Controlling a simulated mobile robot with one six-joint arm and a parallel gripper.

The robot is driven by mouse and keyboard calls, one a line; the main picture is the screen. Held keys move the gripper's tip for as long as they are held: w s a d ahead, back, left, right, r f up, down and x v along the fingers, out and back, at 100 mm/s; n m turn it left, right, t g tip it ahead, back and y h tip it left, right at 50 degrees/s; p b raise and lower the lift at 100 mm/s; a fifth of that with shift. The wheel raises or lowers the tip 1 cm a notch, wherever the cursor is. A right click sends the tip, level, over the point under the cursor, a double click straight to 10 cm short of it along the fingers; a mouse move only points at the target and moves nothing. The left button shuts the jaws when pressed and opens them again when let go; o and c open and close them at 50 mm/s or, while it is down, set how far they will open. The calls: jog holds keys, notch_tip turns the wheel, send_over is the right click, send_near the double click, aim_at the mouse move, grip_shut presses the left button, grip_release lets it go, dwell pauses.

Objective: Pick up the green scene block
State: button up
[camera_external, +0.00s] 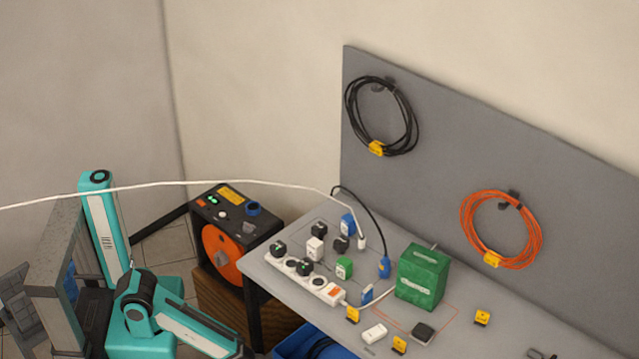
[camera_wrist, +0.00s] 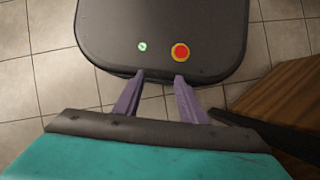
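A large green block (camera_external: 422,278) with pale label strips stands upright on the grey table (camera_external: 290,318) in the external view. A much smaller green piece (camera_external: 344,268) sits to its left, beside the white power strip. My gripper (camera_wrist: 160,80) shows in the wrist view with its two purple fingers apart and nothing between them. It points down over the floor, away from the tabletop. Neither green object shows in the wrist view. In the external view my arm is at lower left, left of the table, and the fingers cannot be made out.
A white power strip (camera_external: 302,278) with black plugs lies left of the large green block. Yellow tags (camera_external: 482,318) and small adapters lie around it. A black box with an orange disc (camera_external: 222,252) stands left of the table. A grey panel (camera_external: 450,160) rises behind.

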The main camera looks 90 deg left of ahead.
jog(key=shift+o, duration=0.3)
jog(key=o, duration=0.4)
jog(key=shift+c, duration=0.2)
